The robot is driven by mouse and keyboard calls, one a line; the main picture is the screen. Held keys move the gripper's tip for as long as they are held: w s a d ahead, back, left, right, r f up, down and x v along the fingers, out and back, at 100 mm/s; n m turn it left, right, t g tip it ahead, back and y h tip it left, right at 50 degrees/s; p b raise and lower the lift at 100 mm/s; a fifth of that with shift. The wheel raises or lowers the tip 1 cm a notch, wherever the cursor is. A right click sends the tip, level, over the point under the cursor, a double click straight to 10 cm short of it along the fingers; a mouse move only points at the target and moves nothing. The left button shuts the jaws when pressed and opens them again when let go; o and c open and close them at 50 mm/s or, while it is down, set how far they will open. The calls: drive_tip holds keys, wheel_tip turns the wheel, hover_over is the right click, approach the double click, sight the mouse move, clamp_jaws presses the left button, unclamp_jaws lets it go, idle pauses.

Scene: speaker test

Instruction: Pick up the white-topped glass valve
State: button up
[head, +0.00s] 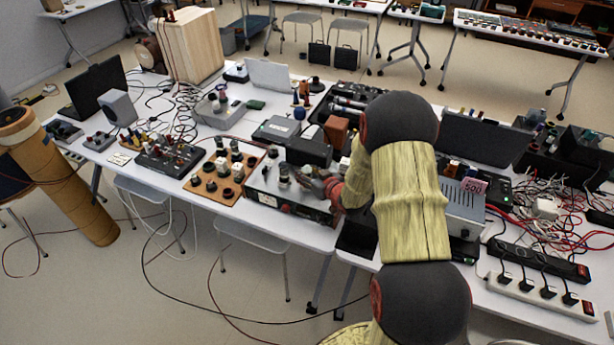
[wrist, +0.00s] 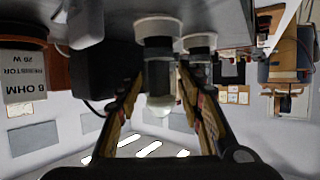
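The white-topped glass valve (wrist: 160,104) shows in the wrist view, where the scene appears upside down. It has a pale base, a dark body and a rounded white end. My gripper (wrist: 161,76) is open, with one finger on each side of this valve; I cannot tell whether either finger touches it. A second valve (wrist: 199,45) stands just to the right, behind the right finger. In the head view my gripper (head: 326,184) reaches in from the right over a grey metal chassis (head: 290,203), close to a glass valve (head: 284,172) on its top.
A brown board (head: 213,195) with several valves lies left of the chassis. A dark box (head: 309,151) stands behind it. A black control box (head: 170,157) is farther left. Cables and power strips (head: 540,290) crowd the right table.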

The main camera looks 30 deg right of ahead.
drive_tip(key=c, duration=0.9)
drive_tip(key=shift+r, duration=0.15)
